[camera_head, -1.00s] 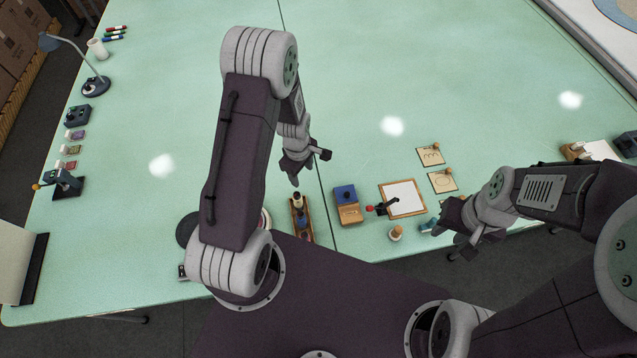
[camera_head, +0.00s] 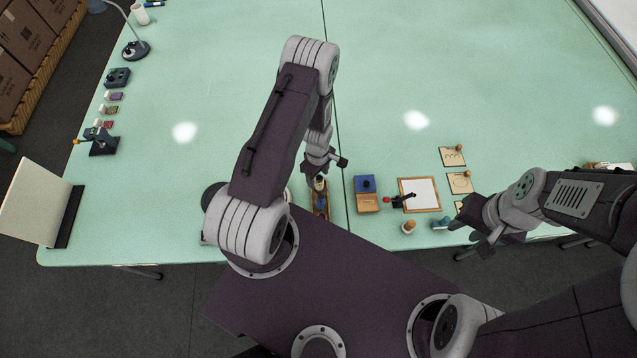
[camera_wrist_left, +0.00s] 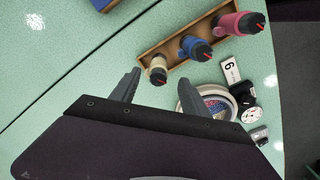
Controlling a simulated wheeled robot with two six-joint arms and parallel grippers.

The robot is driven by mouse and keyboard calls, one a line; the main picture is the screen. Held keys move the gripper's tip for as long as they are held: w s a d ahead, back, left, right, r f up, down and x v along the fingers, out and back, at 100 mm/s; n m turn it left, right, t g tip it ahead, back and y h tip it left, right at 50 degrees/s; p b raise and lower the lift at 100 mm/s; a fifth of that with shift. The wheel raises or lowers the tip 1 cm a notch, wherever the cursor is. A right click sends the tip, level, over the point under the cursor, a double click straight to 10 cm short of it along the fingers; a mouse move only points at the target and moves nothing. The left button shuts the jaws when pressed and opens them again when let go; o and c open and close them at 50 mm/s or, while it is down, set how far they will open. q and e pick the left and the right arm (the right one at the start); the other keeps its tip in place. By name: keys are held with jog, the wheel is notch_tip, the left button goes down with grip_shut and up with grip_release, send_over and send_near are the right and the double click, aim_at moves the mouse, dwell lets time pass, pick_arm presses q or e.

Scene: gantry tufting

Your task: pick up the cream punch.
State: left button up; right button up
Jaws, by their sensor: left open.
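The cream punch (camera_wrist_left: 157,70) has a dark tip with a red mark and stands at one end of a wooden rack (camera_wrist_left: 177,47). A blue punch (camera_wrist_left: 193,46) and a pink punch (camera_wrist_left: 238,24) stand in the same rack. My left gripper (camera_wrist_left: 160,90) is open, its fingers on either side of the cream punch's line but not visibly touching it. In the head view my left gripper (camera_head: 322,168) is just above the rack's far end, partly hiding the cream punch (camera_head: 319,184). My right gripper (camera_head: 476,222) is near the table's front edge; its jaw gap is unclear.
A round tin (camera_wrist_left: 205,100) and a white card marked 6 (camera_wrist_left: 231,69) lie close to the rack. A blue-topped wooden box (camera_head: 367,195) and a clipboard-like white board (camera_head: 419,194) lie right of the rack. The middle of the green table (camera_head: 250,130) is clear.

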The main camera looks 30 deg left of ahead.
pick_arm(q)
notch_tip(320, 180, down, 2)
jog(key=shift+f+b, duration=0.1)
jog(key=shift+b, duration=0.5)
jog(key=shift+w+d+f, duration=0.1)
jog(key=shift+w+f, duration=0.05)
jog(key=shift+w, duration=0.15)
grip_shut()
jog(key=shift+r, duration=0.4)
notch_tip(320, 180, up, 3)
jog(key=shift+f+p, duration=0.1)
jog(key=shift+p, duration=0.7)
notch_tip(320, 180, up, 7)
jog(key=shift+f+b, duration=0.2)
jog(key=shift+b, duration=0.55)
